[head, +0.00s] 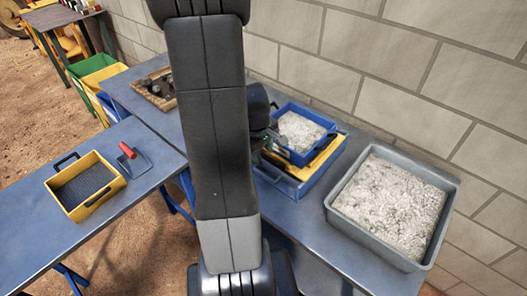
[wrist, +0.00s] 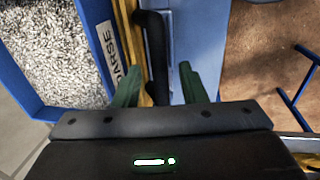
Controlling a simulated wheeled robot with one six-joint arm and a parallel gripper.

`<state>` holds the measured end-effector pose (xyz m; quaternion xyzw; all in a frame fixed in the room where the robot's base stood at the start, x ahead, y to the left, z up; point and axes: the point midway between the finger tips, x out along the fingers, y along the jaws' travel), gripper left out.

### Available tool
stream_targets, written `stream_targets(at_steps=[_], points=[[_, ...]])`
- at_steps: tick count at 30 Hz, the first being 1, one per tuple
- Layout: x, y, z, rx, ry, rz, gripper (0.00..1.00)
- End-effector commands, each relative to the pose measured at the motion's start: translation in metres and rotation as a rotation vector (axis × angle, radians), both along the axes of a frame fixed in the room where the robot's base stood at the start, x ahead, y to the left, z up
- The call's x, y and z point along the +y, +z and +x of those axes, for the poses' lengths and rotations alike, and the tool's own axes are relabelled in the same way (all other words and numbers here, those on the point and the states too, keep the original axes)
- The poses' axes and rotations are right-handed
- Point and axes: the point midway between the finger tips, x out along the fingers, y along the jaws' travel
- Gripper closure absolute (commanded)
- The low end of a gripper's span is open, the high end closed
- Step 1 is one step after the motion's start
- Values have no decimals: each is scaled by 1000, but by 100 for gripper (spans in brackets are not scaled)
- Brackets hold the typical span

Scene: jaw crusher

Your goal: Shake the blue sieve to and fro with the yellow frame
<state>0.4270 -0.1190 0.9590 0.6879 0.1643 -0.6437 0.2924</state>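The blue sieve (head: 304,158) holds pale gravel and sits on the yellow frame (head: 327,158), above a larger blue tray (head: 297,188). In the wrist view the blue sieve (wrist: 84,20) is at the left with a partly hidden label, and a strip of the yellow frame (wrist: 124,28) runs beside it. A black handle (wrist: 156,55) stands beside the frame; I cannot tell which part it belongs to. My gripper (wrist: 159,70) is open, with one green finger on each side of the handle and a gap at the right finger. My arm hides most of the gripper in the head view.
A grey tub (head: 437,247) of pale gravel stands to the right, near the block wall. A yellow sieve (head: 67,205) and a red-and-grey scoop (head: 134,158) are on the left table. A wooden tray (head: 140,90) of dark rocks is behind my arm.

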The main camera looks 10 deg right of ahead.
Motion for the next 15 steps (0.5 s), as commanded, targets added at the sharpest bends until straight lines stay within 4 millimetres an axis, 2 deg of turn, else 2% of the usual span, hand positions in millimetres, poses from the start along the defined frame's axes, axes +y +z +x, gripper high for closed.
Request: stream_targets(at_steps=[9,15], points=[[0,-2,0,0,0,0,62],[0,-2,0,0,0,0,100]])
